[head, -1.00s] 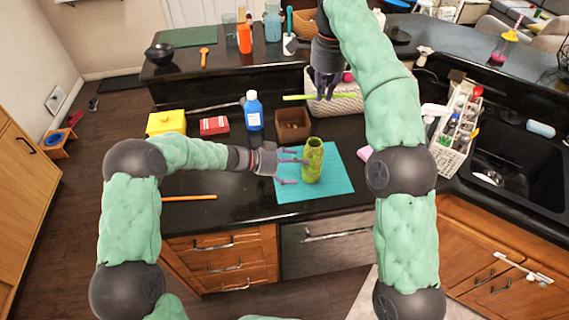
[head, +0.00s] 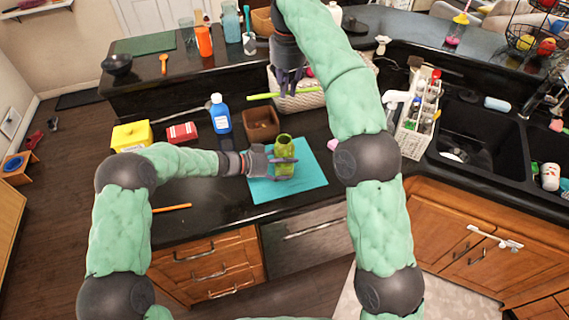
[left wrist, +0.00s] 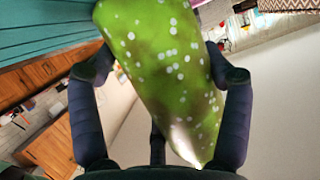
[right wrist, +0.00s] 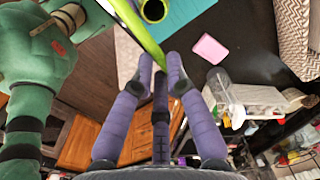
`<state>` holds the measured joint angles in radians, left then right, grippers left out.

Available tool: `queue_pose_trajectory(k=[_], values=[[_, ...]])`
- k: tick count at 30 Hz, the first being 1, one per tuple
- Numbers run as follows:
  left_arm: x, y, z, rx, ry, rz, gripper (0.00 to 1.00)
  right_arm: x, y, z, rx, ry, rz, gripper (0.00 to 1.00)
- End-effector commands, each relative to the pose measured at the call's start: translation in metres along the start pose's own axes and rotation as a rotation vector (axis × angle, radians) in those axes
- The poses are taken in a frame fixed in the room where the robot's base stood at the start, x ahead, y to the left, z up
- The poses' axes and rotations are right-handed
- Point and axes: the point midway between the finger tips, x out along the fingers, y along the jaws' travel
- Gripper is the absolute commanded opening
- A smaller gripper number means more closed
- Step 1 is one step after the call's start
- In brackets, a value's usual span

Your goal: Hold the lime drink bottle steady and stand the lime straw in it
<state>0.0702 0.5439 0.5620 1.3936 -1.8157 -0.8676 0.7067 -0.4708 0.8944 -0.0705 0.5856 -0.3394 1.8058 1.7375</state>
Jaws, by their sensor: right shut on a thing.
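The lime drink bottle (head: 284,143) stands upright on the teal mat (head: 314,172), its open mouth up. It fills the middle of the left wrist view (left wrist: 165,70), green with white dots. My left gripper (head: 292,162) has its fingers on both sides of the bottle; they look spread, with no firm grip visible. My right gripper (head: 289,88) is shut on the lime straw (head: 262,96), held roughly level above and behind the bottle. In the right wrist view the straw (right wrist: 138,28) slants from the fingertips past the bottle's dark mouth (right wrist: 154,10), apart from it.
A brown box (head: 262,125), a blue bottle (head: 221,115), a red box (head: 182,133) and a yellow box (head: 131,136) stand behind and left. An orange stick (head: 172,207) lies near the front edge. A pink sponge (right wrist: 210,48) lies right of the mat.

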Motion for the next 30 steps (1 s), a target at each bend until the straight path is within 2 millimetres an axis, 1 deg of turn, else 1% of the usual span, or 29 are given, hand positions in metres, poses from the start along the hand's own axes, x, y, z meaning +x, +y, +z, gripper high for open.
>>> queue_pose_trajectory(k=[8, 30], values=[[0.0, 0.0, 0.0, 0.0, 0.0, 0.0, 0.44, 0.004, 0.0, 0.0, 0.0, 0.0, 0.0, 0.05], [0.0, 0.0, 0.0, 0.0, 0.0, 0.0, 0.43, 0.048, 0.004, 0.0, 0.0, 0.0, 0.001, 0.05]])
